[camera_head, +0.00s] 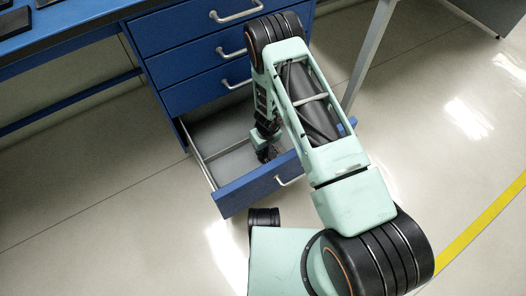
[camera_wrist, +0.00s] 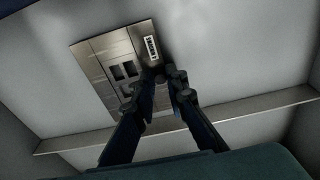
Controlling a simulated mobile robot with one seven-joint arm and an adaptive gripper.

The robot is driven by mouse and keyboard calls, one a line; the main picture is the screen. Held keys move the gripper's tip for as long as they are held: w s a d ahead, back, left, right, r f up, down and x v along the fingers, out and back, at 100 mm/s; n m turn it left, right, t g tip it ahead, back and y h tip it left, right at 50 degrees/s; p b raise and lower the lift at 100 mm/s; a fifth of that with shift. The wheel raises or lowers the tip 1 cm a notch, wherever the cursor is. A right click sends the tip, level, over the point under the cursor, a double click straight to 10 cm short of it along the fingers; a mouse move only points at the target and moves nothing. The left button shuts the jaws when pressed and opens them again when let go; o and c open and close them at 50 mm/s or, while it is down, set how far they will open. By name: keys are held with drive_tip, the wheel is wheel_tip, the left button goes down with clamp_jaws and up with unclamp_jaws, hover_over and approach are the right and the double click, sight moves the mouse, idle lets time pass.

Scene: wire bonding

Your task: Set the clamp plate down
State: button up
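The clamp plate (camera_wrist: 97,60) is a flat grey metal plate with square windows and a small label strip with dark marks near one edge. In the wrist view it lies face-on over the drawer floor, and I cannot tell whether it touches the floor. My gripper (camera_wrist: 166,75) has its fingertips close together at the plate's right side and looks shut on it. The fingers hide the plate's lower right part. In the head view my gripper (camera_head: 266,153) reaches down into the open drawer; the plate cannot be made out there.
The open bottom drawer (camera_head: 244,194) has a blue front and grey inside. Its wall (camera_wrist: 235,108) crosses the wrist view below the fingertips. Closed blue drawers (camera_head: 190,62) stand above it. A blue worktop (camera_head: 70,28) is at upper left. The drawer floor around the plate looks clear.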

drive_tip(key=o, duration=0.3)
drive_tip(key=shift+o, duration=0.2)
drive_tip(key=shift+r, duration=0.1)
wheel_tip(320, 180, up, 12)
drive_tip(key=s+p, duration=0.1)
drive_tip(key=p, duration=0.3)
drive_tip(key=shift+d, duration=0.35)
drive_tip(key=shift+s, duration=0.1)
